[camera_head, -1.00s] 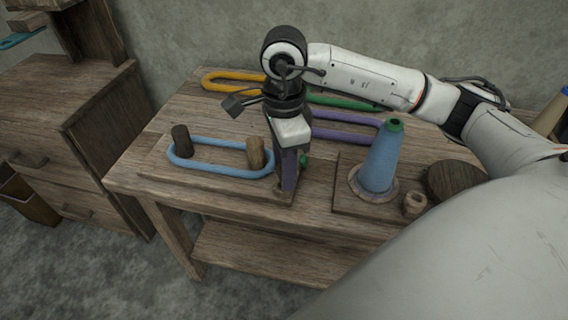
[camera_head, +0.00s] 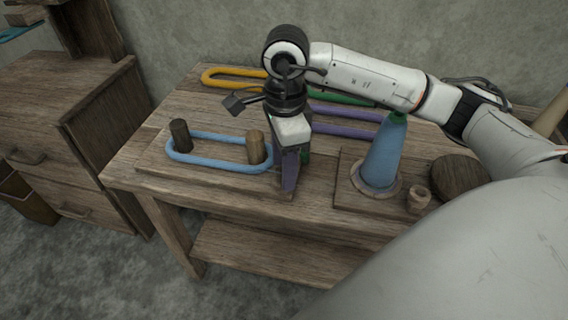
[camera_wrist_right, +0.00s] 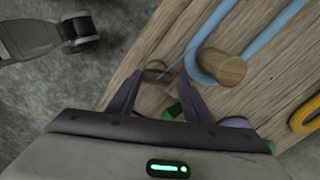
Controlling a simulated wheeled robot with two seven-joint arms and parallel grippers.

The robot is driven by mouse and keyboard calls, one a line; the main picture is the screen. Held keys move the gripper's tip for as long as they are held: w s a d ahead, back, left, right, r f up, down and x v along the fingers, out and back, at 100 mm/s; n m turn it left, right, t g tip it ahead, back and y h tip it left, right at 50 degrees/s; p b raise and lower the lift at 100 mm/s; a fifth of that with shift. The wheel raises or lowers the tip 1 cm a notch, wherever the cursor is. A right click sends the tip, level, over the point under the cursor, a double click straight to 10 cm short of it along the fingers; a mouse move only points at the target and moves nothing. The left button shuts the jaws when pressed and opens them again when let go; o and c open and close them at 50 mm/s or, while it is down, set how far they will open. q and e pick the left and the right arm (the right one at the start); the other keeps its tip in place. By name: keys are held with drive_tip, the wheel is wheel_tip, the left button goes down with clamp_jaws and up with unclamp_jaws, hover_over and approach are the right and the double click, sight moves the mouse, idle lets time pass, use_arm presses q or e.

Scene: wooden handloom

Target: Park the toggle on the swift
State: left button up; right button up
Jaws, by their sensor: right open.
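The swift is a wooden board (camera_head: 155,168) at the table's front left, with a dark peg (camera_head: 180,135), a lighter peg (camera_head: 255,147) and a blue yarn loop (camera_head: 218,167) around both. My right gripper (camera_head: 289,188) points down at the board's right end, beside the lighter peg. In the right wrist view its two fingers (camera_wrist_right: 158,82) are apart. A small green piece (camera_wrist_right: 172,112), possibly the toggle, shows between them, partly hidden. A small round wooden feature (camera_wrist_right: 155,70) lies just beyond the fingertips, with a thin pale line towards the blue loop. My left gripper is not in view.
A blue cone (camera_head: 381,160) with a green top stands on a second board right of my gripper, near a small wooden ring (camera_head: 418,198) and a round dark disc (camera_head: 460,177). Yellow (camera_head: 228,73) and purple (camera_head: 345,130) loops lie behind. A drawer cabinet (camera_head: 75,125) is at left.

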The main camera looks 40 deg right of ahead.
drive_tip(key=shift+s+a+f, duration=0.35)
drive_tip(key=shift+s+f, duration=0.15)
drive_tip(key=shift+f, duration=0.05)
wheel_tip(320, 180, up, 12)
drive_tip(key=p, duration=0.1)
drive_tip(key=shift+w+d+f, duration=0.25)
drive_tip(key=shift+w+d, duration=0.05)
drive_tip(key=shift+w, duration=0.05)
